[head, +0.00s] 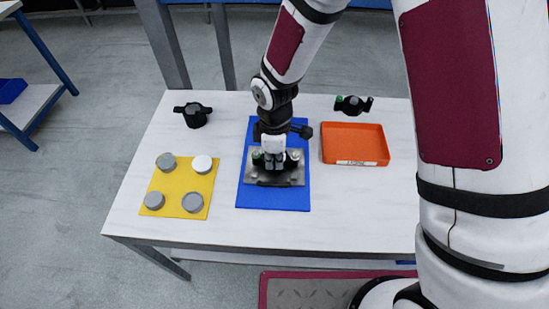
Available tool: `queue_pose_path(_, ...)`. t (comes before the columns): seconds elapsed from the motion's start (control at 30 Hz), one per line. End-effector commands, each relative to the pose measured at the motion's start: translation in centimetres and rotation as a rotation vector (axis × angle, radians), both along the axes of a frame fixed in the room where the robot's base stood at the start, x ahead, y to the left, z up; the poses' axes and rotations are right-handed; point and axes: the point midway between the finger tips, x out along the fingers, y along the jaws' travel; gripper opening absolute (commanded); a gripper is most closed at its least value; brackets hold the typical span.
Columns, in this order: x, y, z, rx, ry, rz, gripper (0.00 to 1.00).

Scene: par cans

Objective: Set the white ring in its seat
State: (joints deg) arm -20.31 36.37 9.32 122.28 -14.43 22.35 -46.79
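My gripper (273,163) points down over a dark grey fixture (278,181) on a blue mat (272,203). Its fingertips are small here and overlap the fixture, so I cannot tell whether they are open or shut, or hold anything. A pale round piece (294,155) shows at the fixture's back right, beside the gripper. A small green spot shows at the fixture's back left. I cannot clearly make out a white ring or its seat; the gripper hides the fixture's middle. A white-topped round piece (202,164) sits on a yellow mat (178,187) at left.
Several grey round pieces stand on the yellow mat. A black handled part (195,114) is at the back left. An orange tray (355,160) lies at right, with a black part with a green end (353,105) behind it. The white tabletop (300,228) is clear in front.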

Motion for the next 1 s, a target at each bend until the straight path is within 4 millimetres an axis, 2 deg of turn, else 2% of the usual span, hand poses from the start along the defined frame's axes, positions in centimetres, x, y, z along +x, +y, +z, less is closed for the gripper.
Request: queue_pose_path(1.0,-1.8,0.1,0.0,0.000,0.000,0.000,0.00)
